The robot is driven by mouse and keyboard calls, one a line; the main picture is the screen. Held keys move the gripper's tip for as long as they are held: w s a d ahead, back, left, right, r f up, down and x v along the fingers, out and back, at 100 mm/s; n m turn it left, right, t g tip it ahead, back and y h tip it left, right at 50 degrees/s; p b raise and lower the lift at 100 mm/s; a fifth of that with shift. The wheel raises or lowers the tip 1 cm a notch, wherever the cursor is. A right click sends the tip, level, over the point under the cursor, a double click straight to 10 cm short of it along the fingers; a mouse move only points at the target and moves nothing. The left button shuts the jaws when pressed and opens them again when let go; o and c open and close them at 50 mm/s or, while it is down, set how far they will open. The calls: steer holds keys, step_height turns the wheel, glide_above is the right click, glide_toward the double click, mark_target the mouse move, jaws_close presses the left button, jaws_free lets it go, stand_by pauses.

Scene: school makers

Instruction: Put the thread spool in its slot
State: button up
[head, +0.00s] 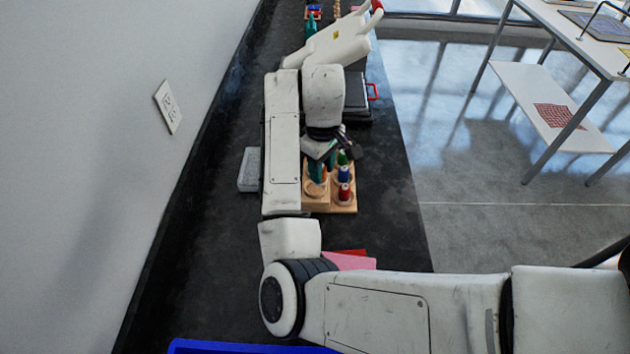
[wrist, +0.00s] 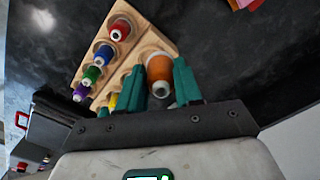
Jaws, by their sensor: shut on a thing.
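An orange thread spool (wrist: 160,72) is between the two teal fingers of my gripper (wrist: 160,82) in the wrist view, and the gripper is shut on it. The wooden spool rack (wrist: 152,40) lies behind it, and the spool overlaps the rack's near corner. In the head view the rack (head: 329,207) stands on the dark counter, with my gripper (head: 318,174) over its left row. A round slot (head: 315,188) shows at the front left of the rack, just in front of the gripper. I cannot tell whether the held spool touches the rack.
The rack's other row holds red (wrist: 120,30), blue (wrist: 104,54), green (wrist: 92,74) and purple (wrist: 81,92) spools. A yellow spool (wrist: 113,101) is partly hidden by a finger. A pale grey tray (head: 248,170) stands left of the rack, and pink and red sheets (head: 350,262) lie in front.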

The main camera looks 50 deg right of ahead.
steer(key=w+f, duration=0.1)
steer(key=w+d+f, duration=0.1)
steer(key=f, duration=0.1)
steer(key=w+d+f, duration=0.1)
steer(key=f, duration=0.1)
steer(key=shift+w+d+p, duration=0.1)
steer(key=shift+w+p, duration=0.15)
steer(key=shift+p, duration=0.05)
steer(key=shift+f+p, duration=0.35)
steer(key=shift+f, duration=1.25)
steer(key=shift+f, duration=0.15)
steer(key=shift+f, duration=0.1)
steer(key=o, duration=1)
step_height(320, 180, up, 13)
steer(key=shift+f+b, duration=0.2)
steer(key=shift+b, duration=0.2)
